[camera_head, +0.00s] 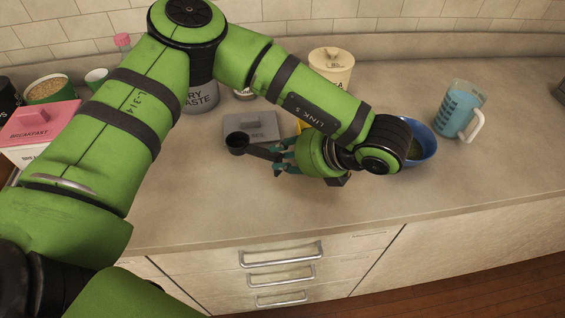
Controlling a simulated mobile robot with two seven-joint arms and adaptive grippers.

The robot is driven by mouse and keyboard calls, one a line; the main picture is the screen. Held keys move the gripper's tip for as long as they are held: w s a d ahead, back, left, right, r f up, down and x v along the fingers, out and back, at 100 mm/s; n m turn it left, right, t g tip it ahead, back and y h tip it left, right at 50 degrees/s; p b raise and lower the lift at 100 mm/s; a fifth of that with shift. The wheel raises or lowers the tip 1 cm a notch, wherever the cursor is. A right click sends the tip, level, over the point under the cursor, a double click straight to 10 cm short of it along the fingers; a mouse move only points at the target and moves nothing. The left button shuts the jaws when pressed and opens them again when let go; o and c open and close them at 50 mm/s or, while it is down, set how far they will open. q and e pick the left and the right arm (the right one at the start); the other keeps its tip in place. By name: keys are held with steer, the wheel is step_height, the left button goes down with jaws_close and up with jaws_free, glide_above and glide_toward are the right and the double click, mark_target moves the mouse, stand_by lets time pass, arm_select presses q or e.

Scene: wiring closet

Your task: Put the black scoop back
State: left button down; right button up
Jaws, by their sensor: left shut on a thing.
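The black scoop (238,141) shows near the middle of the camera_head view, with its round cup to the left and its handle running right. My left gripper (279,157) is shut on the handle, its teal fingers around it. The scoop appears to be above the counter, in front of a grey flat-lidded container (264,127); its exact height cannot be told. Part of the handle is hidden by the fingers. My right gripper does not show.
A blue bowl (427,143) sits partly behind my left wrist. A measuring jug (459,110) stands to the right. A cream canister (332,66), a grey canister (201,97) and a pink-lidded breakfast box (38,122) stand farther back or left. The front counter (210,210) is clear.

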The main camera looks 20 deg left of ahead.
mark_target(279, 171)
arm_select(q)
steer(key=f, duration=0.2)
steer(key=f+p, duration=0.1)
steer(key=f, duration=0.1)
steer(key=shift+s+a+f, duration=0.1)
steer(key=shift+s, duration=0.1)
steer(key=shift+f, duration=0.1)
steer(key=shift+f, duration=0.2)
steer(key=c, duration=1)
jaws_free()
steer(key=shift+c, duration=0.2)
steer(key=shift+r, duration=0.15)
